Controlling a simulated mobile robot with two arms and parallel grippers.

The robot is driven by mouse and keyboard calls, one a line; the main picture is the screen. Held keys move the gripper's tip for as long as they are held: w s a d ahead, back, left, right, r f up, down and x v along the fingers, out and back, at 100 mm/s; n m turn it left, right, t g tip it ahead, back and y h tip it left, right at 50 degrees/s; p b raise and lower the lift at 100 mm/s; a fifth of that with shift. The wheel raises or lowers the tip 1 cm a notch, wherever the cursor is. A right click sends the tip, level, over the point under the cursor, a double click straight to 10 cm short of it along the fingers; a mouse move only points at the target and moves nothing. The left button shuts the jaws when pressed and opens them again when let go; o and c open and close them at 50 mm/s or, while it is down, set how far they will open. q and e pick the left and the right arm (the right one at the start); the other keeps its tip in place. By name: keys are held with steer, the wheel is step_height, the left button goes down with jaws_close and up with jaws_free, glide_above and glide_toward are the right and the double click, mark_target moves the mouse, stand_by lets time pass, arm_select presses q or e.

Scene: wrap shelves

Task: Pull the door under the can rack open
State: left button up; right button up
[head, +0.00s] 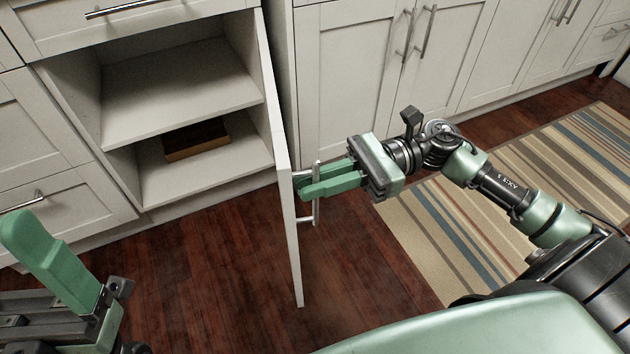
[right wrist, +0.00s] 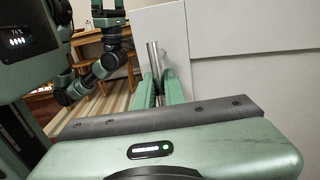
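The cabinet door (head: 284,200) stands swung out, roughly square to the cabinet front, and shows nearly edge-on. Its metal bar handle (head: 316,212) is on the side facing right. My right gripper (head: 305,185) has its green fingers at the handle, one on either side of the bar, and looks shut on it. In the right wrist view the handle (right wrist: 154,60) rises between the close-set fingers (right wrist: 160,90), in front of the pale door panel (right wrist: 230,90). My left gripper (head: 55,265) is at the lower left, away from the door; only one finger shows clearly. No can rack is visible.
The open cabinet has a middle shelf (head: 180,90) and a brown box (head: 196,139) on its bottom. A drawer front (head: 130,25) is above it. Closed cabinets (head: 350,80) stand to the right. A striped rug (head: 450,215) lies on the wood floor (head: 215,260), which is clear before the cabinet.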

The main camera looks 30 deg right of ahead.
steer(key=o, duration=0.4)
steer(key=shift+d, duration=0.1)
steer(key=d, duration=0.5)
steer(key=d+p, duration=0.1)
steer(key=d, duration=0.1)
steer(key=shift+s+d, duration=0.3)
steer(key=shift+d, duration=0.05)
